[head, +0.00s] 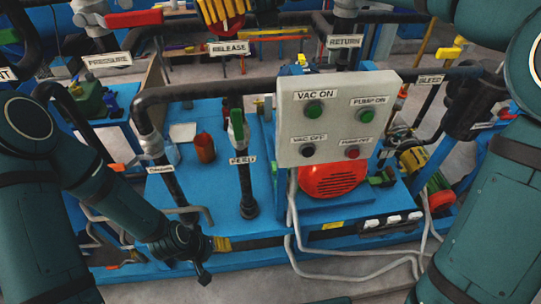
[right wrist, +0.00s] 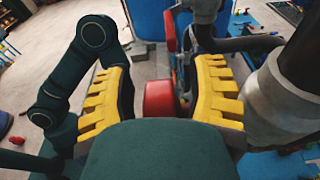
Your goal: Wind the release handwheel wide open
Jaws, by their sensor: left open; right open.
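The red release handwheel (head: 224,25) shows only in part at the top of the head view, above the RELEASE label (head: 229,48). Yellow ribbed finger pads of my right gripper (head: 222,9) cover much of it. In the right wrist view a red rounded part (right wrist: 160,98), apparently the handwheel, lies between the two open yellow fingers of my right gripper (right wrist: 162,92). Gaps show on both sides of it. My left gripper (head: 207,258) hangs low in front of the blue skid, away from the wheel, and looks empty.
A grey control box (head: 335,120) with several buttons stands right of centre. A red lever (head: 135,18) is at upper left. Grey floor shows at the front.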

